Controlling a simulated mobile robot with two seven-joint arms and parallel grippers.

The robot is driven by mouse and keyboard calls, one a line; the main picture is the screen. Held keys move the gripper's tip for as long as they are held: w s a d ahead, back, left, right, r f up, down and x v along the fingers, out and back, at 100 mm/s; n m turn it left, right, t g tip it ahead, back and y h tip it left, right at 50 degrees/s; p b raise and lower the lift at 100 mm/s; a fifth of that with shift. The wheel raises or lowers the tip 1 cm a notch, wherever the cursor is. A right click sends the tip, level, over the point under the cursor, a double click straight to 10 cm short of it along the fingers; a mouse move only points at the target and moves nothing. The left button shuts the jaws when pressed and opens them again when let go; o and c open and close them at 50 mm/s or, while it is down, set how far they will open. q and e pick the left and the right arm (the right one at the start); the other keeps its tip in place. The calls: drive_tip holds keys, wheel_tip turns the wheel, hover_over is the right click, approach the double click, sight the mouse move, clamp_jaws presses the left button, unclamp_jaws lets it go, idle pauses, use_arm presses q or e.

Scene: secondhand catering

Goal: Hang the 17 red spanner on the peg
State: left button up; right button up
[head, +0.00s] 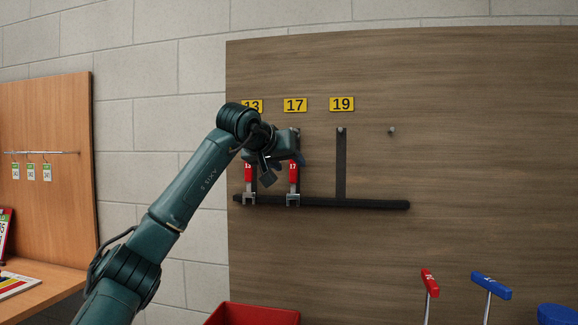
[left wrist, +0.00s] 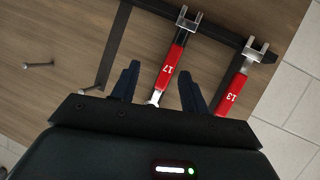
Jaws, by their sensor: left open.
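The red 17 spanner (head: 293,180) hangs upright, jaw end down, below the yellow 17 label (head: 295,105) on the wooden board. It also shows in the left wrist view (left wrist: 171,64). My left gripper (head: 283,168) is open at the spanner's upper part. In the left wrist view its fingers (left wrist: 159,75) stand apart on either side of the red handle, with visible gaps. The gripper hides the 17 peg and the spanner's top end in the head view, so I cannot see how they meet. My right gripper is not in view.
The red 13 spanner (head: 249,180) hangs close on the left. A dark horizontal rail (head: 370,205) crosses behind the spanner jaws. The 19 peg (head: 341,130) is bare, as is another peg (head: 391,131). A red bin (head: 252,314) and upright red (head: 430,283) and blue handles (head: 491,285) stand below.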

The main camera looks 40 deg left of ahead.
use_arm(q)
drive_tip(key=v, duration=1.1)
drive_tip(key=shift+s+r+b, duration=0.15)
drive_tip(key=shift+s+b, duration=0.2)
